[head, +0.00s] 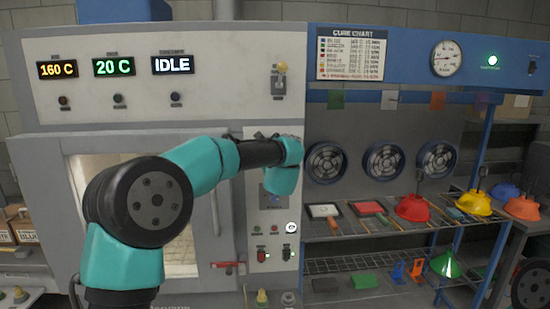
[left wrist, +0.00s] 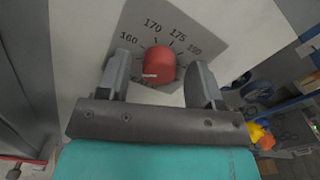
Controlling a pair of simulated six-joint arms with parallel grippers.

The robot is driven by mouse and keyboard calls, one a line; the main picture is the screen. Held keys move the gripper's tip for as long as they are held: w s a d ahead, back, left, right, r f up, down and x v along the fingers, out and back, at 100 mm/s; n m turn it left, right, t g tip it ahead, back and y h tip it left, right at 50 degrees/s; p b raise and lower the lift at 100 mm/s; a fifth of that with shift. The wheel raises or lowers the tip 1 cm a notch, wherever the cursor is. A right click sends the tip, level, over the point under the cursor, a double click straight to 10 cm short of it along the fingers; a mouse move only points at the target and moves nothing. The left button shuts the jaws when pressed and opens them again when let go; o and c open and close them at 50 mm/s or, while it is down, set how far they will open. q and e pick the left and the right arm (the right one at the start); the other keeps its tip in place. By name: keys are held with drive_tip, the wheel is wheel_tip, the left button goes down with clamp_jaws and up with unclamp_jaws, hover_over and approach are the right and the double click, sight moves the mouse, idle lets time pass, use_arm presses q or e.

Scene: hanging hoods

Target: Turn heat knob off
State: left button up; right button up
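The red heat knob (left wrist: 160,64) sits on a grey dial plate (left wrist: 203,28) marked 160, 170, 175 and 190 in the left wrist view. A pale mark shows on the knob's lower left; lower dial markings are partly hidden. My left gripper (left wrist: 158,75) is open, with one finger on each side of the knob and a visible gap to both. In the head view my left wrist (head: 284,178) is in front of the oven's control panel and hides the knob and fingertips. My right gripper is in neither view.
The oven front has displays reading 160 C (head: 58,69), 20 C (head: 113,67) and IDLE (head: 172,65). Below my wrist are small red and green switches (head: 261,254). A red door handle (head: 228,265) is lower left. Shelves (head: 345,230) with colored hoods stand to the right.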

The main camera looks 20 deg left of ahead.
use_arm(q)
drive_tip(key=v, duration=1.7)
drive_tip(key=shift+s, duration=0.2)
